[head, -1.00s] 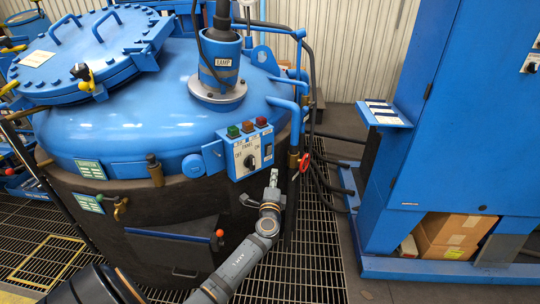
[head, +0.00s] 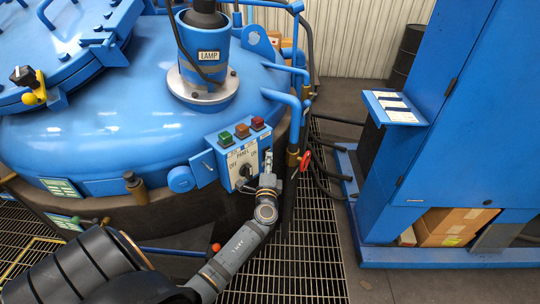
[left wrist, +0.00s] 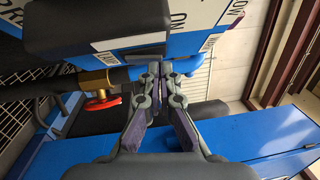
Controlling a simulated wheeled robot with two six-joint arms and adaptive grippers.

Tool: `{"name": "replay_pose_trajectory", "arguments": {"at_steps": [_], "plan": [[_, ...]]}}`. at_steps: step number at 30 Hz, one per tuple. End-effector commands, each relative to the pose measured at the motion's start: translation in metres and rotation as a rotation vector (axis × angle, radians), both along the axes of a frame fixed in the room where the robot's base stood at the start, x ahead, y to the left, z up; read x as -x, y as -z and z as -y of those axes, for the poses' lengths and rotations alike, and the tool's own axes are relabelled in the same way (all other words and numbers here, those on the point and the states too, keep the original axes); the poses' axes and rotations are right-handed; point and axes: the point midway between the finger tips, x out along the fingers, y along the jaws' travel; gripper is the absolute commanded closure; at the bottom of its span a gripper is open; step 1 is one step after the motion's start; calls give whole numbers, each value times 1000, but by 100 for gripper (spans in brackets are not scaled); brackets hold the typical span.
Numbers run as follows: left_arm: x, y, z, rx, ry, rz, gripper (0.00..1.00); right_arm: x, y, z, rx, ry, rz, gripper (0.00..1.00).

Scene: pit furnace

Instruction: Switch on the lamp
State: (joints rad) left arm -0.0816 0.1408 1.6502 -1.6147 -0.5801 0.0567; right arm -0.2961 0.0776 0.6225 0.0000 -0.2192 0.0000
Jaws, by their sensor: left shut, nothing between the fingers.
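The control panel (head: 232,160) is a blue box on the furnace's side with a white face marked OFF, PANEL and ON. Its black rotary knob (head: 246,171) sits low on that face. Green, orange and red buttons line the top. A blue cylinder labelled LAMP (head: 205,65) stands on the furnace top. My left gripper (head: 268,160) is shut and empty, pointing up just right of the knob, near the ON side; contact cannot be told. In the left wrist view the closed fingertips (left wrist: 160,70) are beside a dark block and the panel's lettering. My right gripper is out of view.
A red handwheel (head: 305,161) on a brass valve, with pipes and hoses, is close to the right of my gripper. A blue cabinet (head: 450,110) stands farther right, with cardboard boxes (head: 450,227) at its foot. Grating floor is free between them.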

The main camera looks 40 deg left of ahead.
Motion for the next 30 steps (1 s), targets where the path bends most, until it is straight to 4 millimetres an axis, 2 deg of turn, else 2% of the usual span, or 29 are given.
{"name": "replay_pose_trajectory", "arguments": {"at_steps": [5, 14, 19, 21, 30], "plan": [[3, -1, 1, 0, -1, 1, 100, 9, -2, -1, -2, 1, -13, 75], [3, -2, 1, 2, -2, 0, 100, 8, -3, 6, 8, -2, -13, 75], [1, -15, -8, 91, -1, -19, 100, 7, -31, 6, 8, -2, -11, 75], [1, -5, -8, 102, -1, -23, 100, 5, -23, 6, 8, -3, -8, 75], [-2, -5, -8, 100, -1, -21, 100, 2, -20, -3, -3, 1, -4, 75]]}}
